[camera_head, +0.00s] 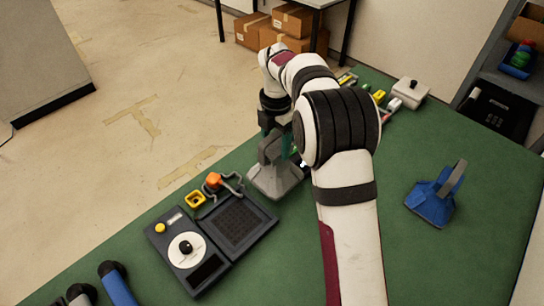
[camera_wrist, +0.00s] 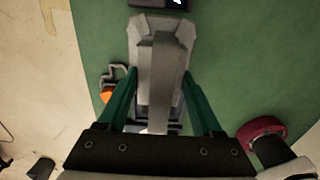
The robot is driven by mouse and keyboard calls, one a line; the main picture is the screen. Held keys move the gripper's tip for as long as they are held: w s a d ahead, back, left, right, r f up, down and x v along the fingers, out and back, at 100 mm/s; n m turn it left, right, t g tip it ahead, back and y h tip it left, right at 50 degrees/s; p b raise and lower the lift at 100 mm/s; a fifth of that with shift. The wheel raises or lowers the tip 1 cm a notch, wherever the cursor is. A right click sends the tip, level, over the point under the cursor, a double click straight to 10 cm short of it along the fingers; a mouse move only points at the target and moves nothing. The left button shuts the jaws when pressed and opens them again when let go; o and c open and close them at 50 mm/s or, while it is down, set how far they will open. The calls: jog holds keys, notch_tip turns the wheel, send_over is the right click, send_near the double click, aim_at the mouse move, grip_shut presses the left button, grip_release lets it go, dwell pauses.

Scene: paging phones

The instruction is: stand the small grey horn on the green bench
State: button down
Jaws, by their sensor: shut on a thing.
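The small grey horn (camera_head: 275,182) is in the middle of the green bench (camera_head: 470,250), its wide flared end down and its narrow part up. I cannot tell whether its flared end touches the bench. My gripper (camera_head: 279,146) is above it, shut on its upper part. In the wrist view the grey horn (camera_wrist: 160,75) lies between the two green fingers of my gripper (camera_wrist: 158,90). My arm hides part of the bench behind and right of the horn.
A dark console (camera_head: 208,272) with a white dial and a dark grille panel (camera_head: 237,222) lie left of the horn. An orange piece (camera_head: 213,180) is near them. A blue horn (camera_head: 430,208) stands at the right, with clear bench around it. A white box (camera_head: 410,94) stands at the back.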

jog(key=shift+w+a+f, duration=0.1)
jog(key=shift+a+f, duration=0.15)
jog(key=shift+f, duration=0.9)
jog(key=shift+w+a+f, duration=0.1)
jog(key=shift+a+f, duration=0.1)
jog(key=shift+f, duration=0.9)
jog(key=shift+c, duration=0.2)
grip_release()
jog(key=shift+f, duration=0.15)
